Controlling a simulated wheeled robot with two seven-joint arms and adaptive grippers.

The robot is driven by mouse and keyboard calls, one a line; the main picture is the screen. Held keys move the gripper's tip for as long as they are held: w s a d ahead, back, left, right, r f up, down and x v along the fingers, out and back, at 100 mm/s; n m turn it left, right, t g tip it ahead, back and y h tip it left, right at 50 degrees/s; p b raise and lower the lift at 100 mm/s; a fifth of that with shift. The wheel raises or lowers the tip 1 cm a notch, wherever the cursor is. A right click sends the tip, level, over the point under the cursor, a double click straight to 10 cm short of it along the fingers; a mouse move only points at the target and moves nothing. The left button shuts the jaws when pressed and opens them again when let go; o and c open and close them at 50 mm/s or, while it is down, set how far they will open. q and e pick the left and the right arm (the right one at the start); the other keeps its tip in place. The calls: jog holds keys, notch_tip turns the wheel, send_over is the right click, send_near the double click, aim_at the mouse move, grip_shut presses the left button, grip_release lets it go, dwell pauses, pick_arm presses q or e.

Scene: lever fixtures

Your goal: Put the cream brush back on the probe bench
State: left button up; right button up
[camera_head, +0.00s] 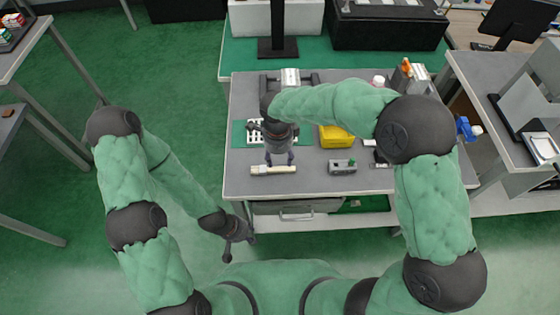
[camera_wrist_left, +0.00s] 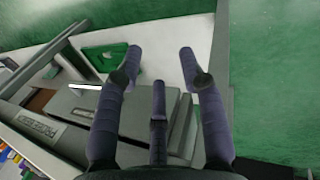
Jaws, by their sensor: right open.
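The cream brush (camera_head: 273,170) is a small pale bar near the front left of the grey probe bench (camera_head: 312,182) in the head view. My right gripper (camera_head: 279,159) points down with its fingers open right at the brush. I cannot tell whether the fingers touch it, or whether it rests fully on the bench top. My left gripper (camera_head: 232,250) hangs low in front of the bench's left corner, away from the brush. It is open and empty in the left wrist view (camera_wrist_left: 160,62).
A yellow box (camera_head: 336,137), a grey block fixture (camera_head: 342,167) and a white rack (camera_head: 255,132) on a green mat stand on the bench. A drawer (camera_head: 297,208) is under its front. Green floor lies open at left.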

notch_tip(320, 180, up, 5)
jog(key=shift+a+r+p, duration=0.1)
jog(key=shift+p, duration=0.45)
